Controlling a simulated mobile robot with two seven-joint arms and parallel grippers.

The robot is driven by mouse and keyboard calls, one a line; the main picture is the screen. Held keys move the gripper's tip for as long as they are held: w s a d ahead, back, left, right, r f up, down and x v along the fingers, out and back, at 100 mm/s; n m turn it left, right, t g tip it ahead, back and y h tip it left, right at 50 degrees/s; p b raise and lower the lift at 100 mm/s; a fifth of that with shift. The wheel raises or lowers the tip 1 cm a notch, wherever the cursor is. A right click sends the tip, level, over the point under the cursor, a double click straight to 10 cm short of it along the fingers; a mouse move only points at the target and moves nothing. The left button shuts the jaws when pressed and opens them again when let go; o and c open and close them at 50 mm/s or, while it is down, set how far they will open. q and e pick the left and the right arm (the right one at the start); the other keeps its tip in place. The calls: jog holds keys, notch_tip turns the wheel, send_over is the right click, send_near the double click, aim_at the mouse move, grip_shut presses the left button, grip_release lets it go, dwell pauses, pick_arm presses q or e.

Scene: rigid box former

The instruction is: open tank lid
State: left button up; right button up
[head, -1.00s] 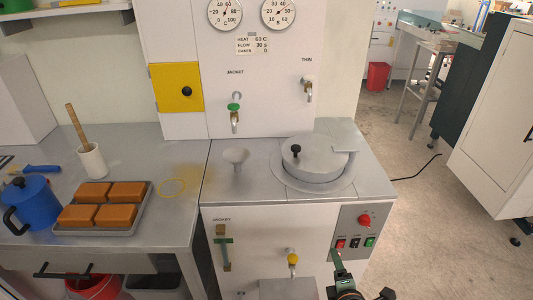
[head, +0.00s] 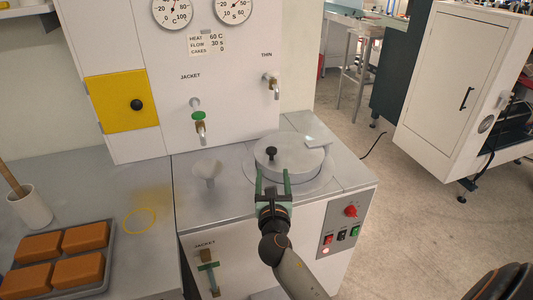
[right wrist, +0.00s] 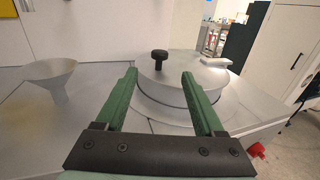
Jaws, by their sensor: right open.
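The round grey tank lid (head: 291,163) lies closed on top of the metal machine, with a black knob (head: 271,153) standing near its left edge. A flat hinge block (head: 317,142) sits at its back right. My right gripper (head: 272,173) is at the front left of the lid, its green fingers apart with nothing between them. In the right wrist view the lid (right wrist: 188,85) and knob (right wrist: 159,58) show beyond the open fingertips (right wrist: 160,75); the knob lies ahead, between the finger lines and apart from them. My left gripper is not in view.
A funnel (head: 207,170) stands left of the lid. Taps (head: 200,128) hang from the upright panel behind. A control box with a red knob (head: 351,211) is at the front right. Orange cakes on a tray (head: 112,262) and a white cup (head: 31,208) are at the left.

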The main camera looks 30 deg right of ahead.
aim_at(272, 154)
jog(key=b+x, duration=0.1)
jog(key=x, duration=0.9)
jog(key=shift+w+d, duration=0.1)
jog(key=shift+w, duration=0.1)
jog(key=shift+c, duration=0.3)
grip_shut()
dwell(0.7)
